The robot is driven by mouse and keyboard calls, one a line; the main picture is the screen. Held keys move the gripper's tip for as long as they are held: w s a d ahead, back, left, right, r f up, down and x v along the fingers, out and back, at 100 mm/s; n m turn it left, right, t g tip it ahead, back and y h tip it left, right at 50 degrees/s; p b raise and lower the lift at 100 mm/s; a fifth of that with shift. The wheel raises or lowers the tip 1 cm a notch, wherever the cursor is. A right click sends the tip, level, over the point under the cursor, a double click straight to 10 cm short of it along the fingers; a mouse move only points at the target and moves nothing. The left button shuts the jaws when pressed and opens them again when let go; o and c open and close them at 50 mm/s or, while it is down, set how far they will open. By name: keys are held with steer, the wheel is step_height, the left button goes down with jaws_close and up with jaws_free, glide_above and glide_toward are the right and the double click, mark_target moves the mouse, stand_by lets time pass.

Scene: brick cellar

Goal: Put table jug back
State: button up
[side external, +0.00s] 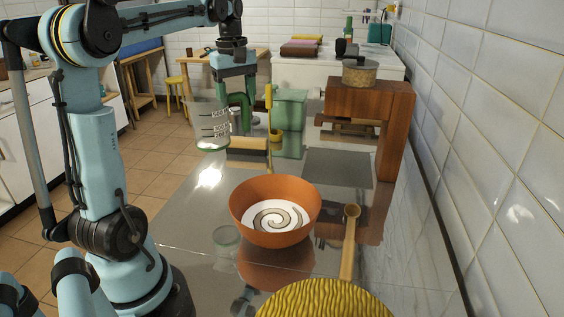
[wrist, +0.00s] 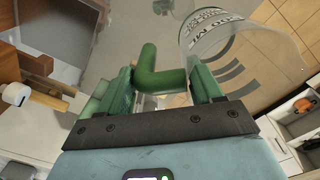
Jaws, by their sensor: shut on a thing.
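The table jug (side external: 211,126) is a clear measuring jug with dark printed marks and a green handle. My gripper (side external: 238,103) is shut on the jug's green handle, with the jug to the left of the fingers. The jug looks upright and held up near the left edge of the shiny table (side external: 190,215); its exact height above it is hard to tell. In the wrist view, the green handle (wrist: 158,68) lies between the two green fingers, and the clear jug wall (wrist: 232,45) with its marks shows at upper right.
An orange bowl (side external: 275,190) with a white spiral inside stands mid-table. A wooden spoon (side external: 350,235) and a yellow ribbed object (side external: 325,302) are in front.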

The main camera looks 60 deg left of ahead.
step_height(320, 180, down, 15)
steer(key=s+a, duration=0.1)
steer(key=shift+s+a+n, duration=0.4)
stand_by(0.5)
steer(key=shift+f, duration=0.2)
steer(key=o, duration=1.5)
